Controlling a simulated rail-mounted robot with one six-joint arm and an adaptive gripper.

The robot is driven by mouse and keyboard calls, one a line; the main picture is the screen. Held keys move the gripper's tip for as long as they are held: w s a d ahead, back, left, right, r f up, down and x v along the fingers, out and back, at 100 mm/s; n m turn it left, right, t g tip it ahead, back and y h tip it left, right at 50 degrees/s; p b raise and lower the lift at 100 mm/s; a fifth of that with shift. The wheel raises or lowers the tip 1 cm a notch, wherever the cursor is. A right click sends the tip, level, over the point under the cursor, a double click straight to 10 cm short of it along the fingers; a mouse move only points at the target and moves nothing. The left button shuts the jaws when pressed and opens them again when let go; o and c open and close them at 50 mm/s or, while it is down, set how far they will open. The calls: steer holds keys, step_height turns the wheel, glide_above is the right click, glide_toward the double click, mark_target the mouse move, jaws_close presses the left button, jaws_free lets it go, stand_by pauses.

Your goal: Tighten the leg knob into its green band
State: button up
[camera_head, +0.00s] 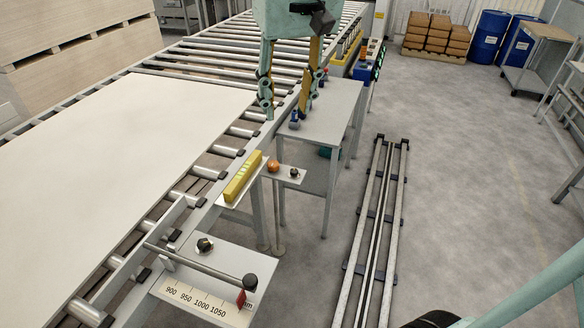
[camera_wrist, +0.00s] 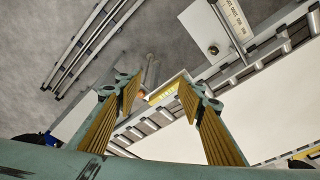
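My gripper (camera_head: 286,108) is open, hanging fingers-down over the near end of the grey side table. It also shows in the wrist view (camera_wrist: 163,92), with nothing between its fingers. An orange round knob (camera_head: 273,165) and a smaller black knob (camera_head: 294,173) sit on a small plate by the conveyor edge, below my gripper in the head view and apart from it. Beside them is a yellow bar (camera_head: 242,177) with a pale yellow-green strip; it shows beyond the fingers in the wrist view (camera_wrist: 163,93). I cannot tell which knob is the leg knob, nor make out a distinct green band.
A panel (camera_head: 185,268) with a millimetre scale, a black knob (camera_head: 204,244) and a rod stands in front. A white board (camera_head: 120,140) lies on the roller conveyor. A small blue item (camera_head: 294,121) is on the side table (camera_head: 335,105). A floor rail (camera_head: 378,220) runs right.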

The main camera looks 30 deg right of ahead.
steer(key=w+d+f, duration=0.2)
steer(key=w+f, duration=0.1)
steer(key=w, duration=0.4)
steer(key=w+d+f, duration=0.3)
steer(key=w+f, duration=0.1)
steer(key=w, duration=0.3)
steer(key=m+g, duration=0.3)
glide_above(294, 171)
step_height(294, 171, down, 34)
steer(key=shift+r+b, duration=0.1)
steer(key=shift+b, duration=0.35)
steer(key=shift+f+b, duration=1.15)
steer(key=shift+f, duration=5.75)
steer(key=shift+c, duration=0.7)
steer(key=c, duration=0.7)
